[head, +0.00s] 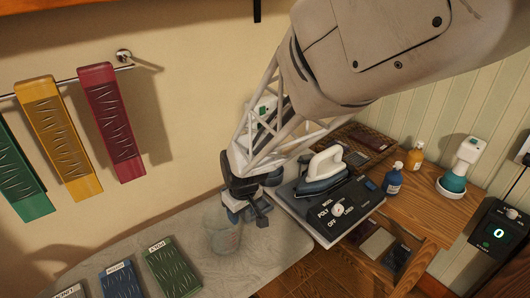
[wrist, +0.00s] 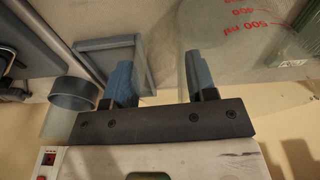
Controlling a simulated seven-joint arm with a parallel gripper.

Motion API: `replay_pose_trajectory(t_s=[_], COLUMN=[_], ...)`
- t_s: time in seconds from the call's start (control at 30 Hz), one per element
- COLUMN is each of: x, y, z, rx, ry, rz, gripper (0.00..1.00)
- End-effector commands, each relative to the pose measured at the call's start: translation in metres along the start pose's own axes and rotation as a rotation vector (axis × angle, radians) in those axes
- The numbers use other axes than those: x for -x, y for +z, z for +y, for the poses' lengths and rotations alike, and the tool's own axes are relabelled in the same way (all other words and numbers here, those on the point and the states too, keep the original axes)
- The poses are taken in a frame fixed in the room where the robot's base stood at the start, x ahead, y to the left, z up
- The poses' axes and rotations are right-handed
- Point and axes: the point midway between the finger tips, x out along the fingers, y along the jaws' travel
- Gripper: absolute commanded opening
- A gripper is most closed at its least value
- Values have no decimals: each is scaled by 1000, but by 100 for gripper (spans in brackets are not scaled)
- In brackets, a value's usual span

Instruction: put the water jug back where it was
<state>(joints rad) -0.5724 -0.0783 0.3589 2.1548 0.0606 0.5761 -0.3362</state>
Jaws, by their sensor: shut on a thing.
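The water jug (head: 222,238) is clear, with faint markings, and shows below and left of my gripper at the right part of the pale ironing board. In the wrist view the jug (wrist: 258,30) fills the upper right, with red "500 ml" and "400" marks. My gripper (head: 246,212) has its blue fingers apart but closed on the jug; in the wrist view the gripper (wrist: 160,80) shows the clear wall only faintly between the fingers. Whether the jug's base touches the board cannot be told.
An iron (head: 325,168) stands on a dark control unit (head: 345,205) to the right, close to my gripper. Bottles (head: 393,178) and a white-and-teal dispenser (head: 458,170) stand on the wooden table (head: 430,205). Folded cloths (head: 172,270) lie on the board (head: 275,250) at left. Coloured towels hang on the wall.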

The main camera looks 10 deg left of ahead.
Motion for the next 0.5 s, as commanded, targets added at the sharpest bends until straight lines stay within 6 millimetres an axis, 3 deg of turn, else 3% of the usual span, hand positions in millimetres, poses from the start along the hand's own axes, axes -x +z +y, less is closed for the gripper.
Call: replay_pose_trajectory(t_s=[0.03, 0.17, 0.5], x=[0, 0, 1], y=[0, 0, 0], z=[0, 0, 0], rx=[0, 0, 0], ry=[0, 0, 0], rz=[0, 0, 0], gripper=[56, 76, 77])
